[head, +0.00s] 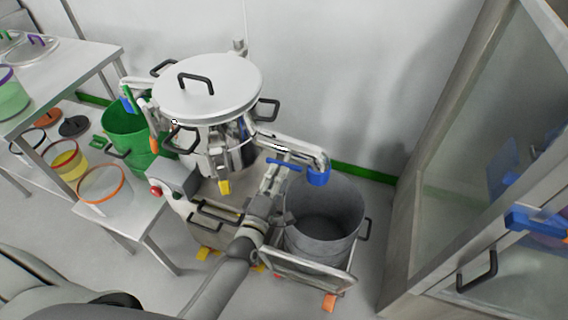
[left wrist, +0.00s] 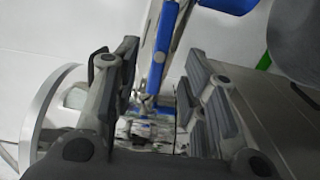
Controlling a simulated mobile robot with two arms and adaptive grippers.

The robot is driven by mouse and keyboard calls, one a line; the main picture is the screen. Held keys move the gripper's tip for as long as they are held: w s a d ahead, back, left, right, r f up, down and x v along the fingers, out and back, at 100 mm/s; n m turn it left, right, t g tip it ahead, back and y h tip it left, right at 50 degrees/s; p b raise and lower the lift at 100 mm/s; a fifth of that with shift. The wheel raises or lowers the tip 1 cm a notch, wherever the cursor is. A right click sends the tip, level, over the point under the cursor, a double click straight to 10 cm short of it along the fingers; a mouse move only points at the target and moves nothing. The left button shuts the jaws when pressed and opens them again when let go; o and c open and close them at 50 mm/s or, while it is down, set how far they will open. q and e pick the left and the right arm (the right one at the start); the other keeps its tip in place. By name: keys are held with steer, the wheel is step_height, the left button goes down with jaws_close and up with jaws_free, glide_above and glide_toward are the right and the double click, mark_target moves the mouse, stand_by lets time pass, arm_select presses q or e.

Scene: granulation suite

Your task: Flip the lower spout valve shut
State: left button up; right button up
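The granulator (head: 210,95) is a steel vessel with a domed lid and black handles. A spout pipe (head: 285,145) runs from it to the right and ends in a blue outlet (head: 318,177) above a grey bin. A blue valve lever (head: 287,164) lies just below the pipe. My left gripper (head: 273,176) is right at the lever, below the pipe. In the left wrist view, the fingers of my left gripper (left wrist: 163,92) are spread apart, and a long blue lever (left wrist: 170,40) stands between and beyond them. I cannot tell whether they touch it. My right gripper is not in view.
The grey bin (head: 345,205) stands on a wheeled cart under the outlet. A steel table (head: 118,200) with a yellow-filled container (head: 66,160) and a green bucket (head: 128,130) are at left. A glass-fronted cabinet (head: 400,245) stands at right.

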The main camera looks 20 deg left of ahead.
mark_target(284, 163)
arm_select(q)
steer(key=shift+w+d, duration=0.1)
steer(key=shift+w, duration=2.7)
steer(key=shift+c, duration=0.3)
jaws_close()
